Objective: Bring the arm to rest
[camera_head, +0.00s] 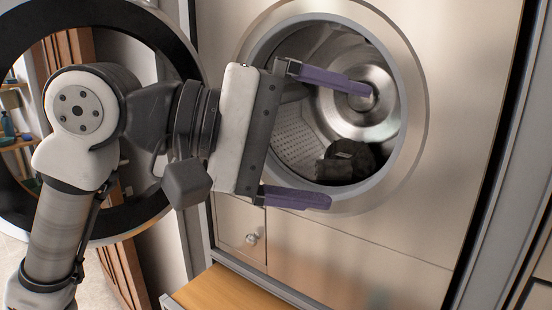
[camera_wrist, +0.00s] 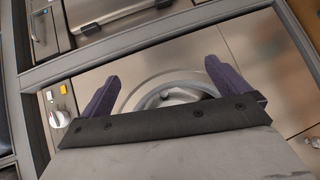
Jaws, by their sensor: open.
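My gripper (camera_head: 349,145) is open, its two purple fingers spread wide and nothing between them. In the head view it stands in front of the round opening of a steel drum machine (camera_head: 430,215), one finger across the upper part of the opening and the other near its lower rim. A dark, bundled item (camera_head: 346,162) lies at the bottom of the drum, clear of the fingers in the picture. In the wrist view both fingers of my gripper (camera_wrist: 162,70) point toward the machine front, with the opening partly hidden behind the gripper body.
The machine's round door (camera_head: 185,60) with a dark ring hangs open at the left, close behind my arm. A small panel with a knob (camera_head: 252,238) sits below the opening. A wooden surface (camera_head: 225,290) lies at the lower front. A control knob (camera_wrist: 58,118) shows in the wrist view.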

